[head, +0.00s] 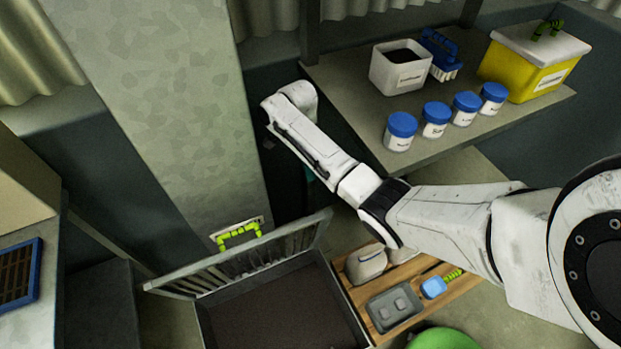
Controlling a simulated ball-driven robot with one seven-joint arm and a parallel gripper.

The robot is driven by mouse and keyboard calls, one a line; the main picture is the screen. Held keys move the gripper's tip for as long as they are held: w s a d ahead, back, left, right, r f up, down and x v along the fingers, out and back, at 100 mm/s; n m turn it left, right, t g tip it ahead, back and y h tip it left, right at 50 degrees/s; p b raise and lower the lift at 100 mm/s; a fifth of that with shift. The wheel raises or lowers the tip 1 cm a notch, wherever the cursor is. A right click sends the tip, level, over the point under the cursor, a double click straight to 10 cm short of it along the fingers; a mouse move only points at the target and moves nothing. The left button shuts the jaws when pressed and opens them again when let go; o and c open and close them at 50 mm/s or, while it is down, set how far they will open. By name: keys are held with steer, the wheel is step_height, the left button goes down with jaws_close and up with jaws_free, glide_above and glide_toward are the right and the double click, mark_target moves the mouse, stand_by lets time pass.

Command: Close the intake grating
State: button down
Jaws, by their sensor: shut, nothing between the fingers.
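The intake grating (262,252) is a grey slatted lid at the lower left of the head view. It stands raised and tilted along the far side of a dark open intake box (205,325). A bright green handle (238,233) shows at the grating's upper edge. The box is open on top, with a dark brown surface inside; its near part is cut off by the frame. My white arm reaches from the right, above and beyond the grating, and does not visibly touch it. My gripper's fingers do not show; the arm's far end is near the grey column.
A grey column (190,90) stands behind the grating. A shelf (345,95) at upper right holds blue-lidded jars (401,132), a white bin (400,70) and a yellow box (530,68). A wooden board (455,292) with a grey tray (394,308) lies right of the intake box.

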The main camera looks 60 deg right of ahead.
steer(key=s+a+f+b, duration=0.2)
steer(key=s+f, duration=0.3)
steer(key=f, duration=0.4)
steer(key=shift+s+a, duration=0.2)
steer(key=shift+a, duration=0.6)
